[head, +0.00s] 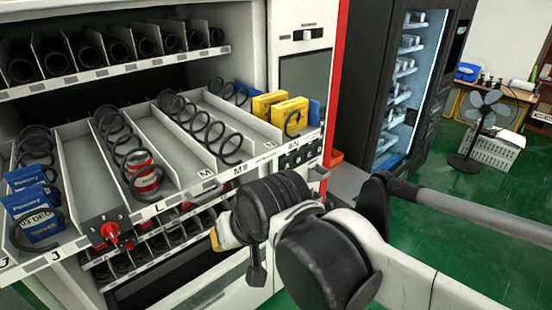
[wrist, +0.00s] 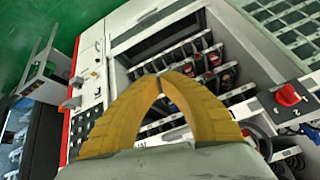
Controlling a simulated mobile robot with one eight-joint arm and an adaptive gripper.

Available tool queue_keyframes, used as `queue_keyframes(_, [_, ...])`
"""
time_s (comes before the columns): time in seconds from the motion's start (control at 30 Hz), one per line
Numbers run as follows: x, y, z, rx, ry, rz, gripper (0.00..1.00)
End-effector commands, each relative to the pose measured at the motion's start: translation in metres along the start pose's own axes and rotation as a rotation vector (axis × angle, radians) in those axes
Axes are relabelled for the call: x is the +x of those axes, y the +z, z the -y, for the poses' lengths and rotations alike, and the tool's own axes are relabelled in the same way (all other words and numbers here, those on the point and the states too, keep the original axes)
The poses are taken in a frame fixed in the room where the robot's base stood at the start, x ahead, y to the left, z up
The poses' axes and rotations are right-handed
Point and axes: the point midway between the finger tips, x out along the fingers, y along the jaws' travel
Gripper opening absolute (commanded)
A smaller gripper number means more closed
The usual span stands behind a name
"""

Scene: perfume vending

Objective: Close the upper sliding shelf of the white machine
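The white machine (head: 310,14) fills the left and middle of the head view. One sliding shelf (head: 194,172) stands pulled out of it, with black coils, blue boxes, yellow boxes and a red can on it. A red knob (head: 112,230) sits on its front panel, and a red knob also shows in the wrist view (wrist: 288,95). My gripper (wrist: 160,85) has yellow fingers whose tips meet, with nothing seen between them. In the head view, my gripper (head: 224,233) is partly hidden by my arm, below and in front of the shelf's front edge.
Another shelf row with black coils (head: 110,48) sits above, further inside the machine. Lower shelves (head: 165,240) lie beneath the pulled-out one. A dark vending machine (head: 390,70) stands to the right. A fan (head: 490,112) and white crate (head: 493,150) stand on the green floor beyond.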

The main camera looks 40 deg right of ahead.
Motion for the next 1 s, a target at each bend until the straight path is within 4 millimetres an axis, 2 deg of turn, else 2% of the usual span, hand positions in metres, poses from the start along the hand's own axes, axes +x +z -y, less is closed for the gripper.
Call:
queue_keyframes(0.27, [-0.02, -0.072, -0.094, 1.262, -0.004, 0.027, 0.0])
queue_keyframes(0.4, [-0.041, -0.105, -0.156, 1.917, -0.061, 0.02, 0.0])
queue_keyframes(0.53, [-0.063, -0.125, -0.21, 2.403, -0.146, 0.018, 0.0])
queue_keyframes(0.63, [-0.078, -0.134, -0.24, 2.653, -0.21, 0.025, 0.0])
queue_keyframes(0.73, [-0.087, -0.138, -0.257, 2.792, -0.251, 0.034, 0.0])
queue_keyframes(0.87, [-0.085, -0.141, -0.263, 2.847, -0.269, 0.041, 0.0])
queue_keyframes(1.0, [-0.067, -0.144, -0.261, 2.844, -0.268, 0.042, 0.0])
